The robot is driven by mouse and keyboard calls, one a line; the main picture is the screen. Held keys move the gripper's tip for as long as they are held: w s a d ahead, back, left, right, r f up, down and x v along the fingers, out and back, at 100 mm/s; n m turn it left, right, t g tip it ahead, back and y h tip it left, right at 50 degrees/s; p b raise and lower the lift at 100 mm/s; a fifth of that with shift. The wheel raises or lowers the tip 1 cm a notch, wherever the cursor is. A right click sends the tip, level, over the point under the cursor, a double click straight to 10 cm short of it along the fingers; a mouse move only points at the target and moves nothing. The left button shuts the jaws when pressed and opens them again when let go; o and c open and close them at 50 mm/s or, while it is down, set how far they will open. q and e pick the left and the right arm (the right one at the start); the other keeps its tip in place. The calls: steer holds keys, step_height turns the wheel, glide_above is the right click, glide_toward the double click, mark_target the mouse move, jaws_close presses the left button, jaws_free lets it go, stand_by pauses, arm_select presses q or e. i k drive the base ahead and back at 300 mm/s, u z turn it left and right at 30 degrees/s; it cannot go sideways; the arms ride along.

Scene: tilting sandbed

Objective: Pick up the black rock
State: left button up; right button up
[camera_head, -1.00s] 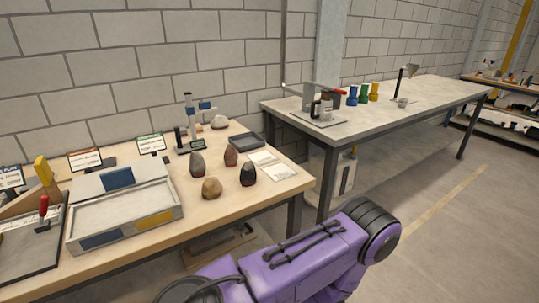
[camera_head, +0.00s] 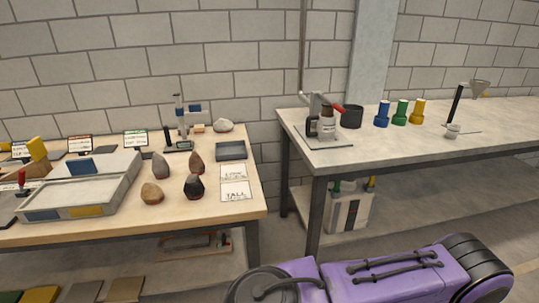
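The black rock (camera_head: 194,187) stands upright on the wooden table, at the front right of a small group of rocks. It is dark, with a reddish band near its base. A reddish-brown rock (camera_head: 196,162) stands just behind it, a grey rock (camera_head: 160,166) behind and to the left, and a tan rock (camera_head: 152,193) to its left. A purple arm link of mine crosses the bottom right. Neither of my grippers shows in the head view.
A sandbed tray (camera_head: 75,196) is at left. A grey-topped bench (camera_head: 390,140) with coloured bottles stands at right, past a gap.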

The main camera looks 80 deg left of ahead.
mark_target(194, 190)
steer(key=i, duration=0.4)
steer(key=u, duration=0.8)
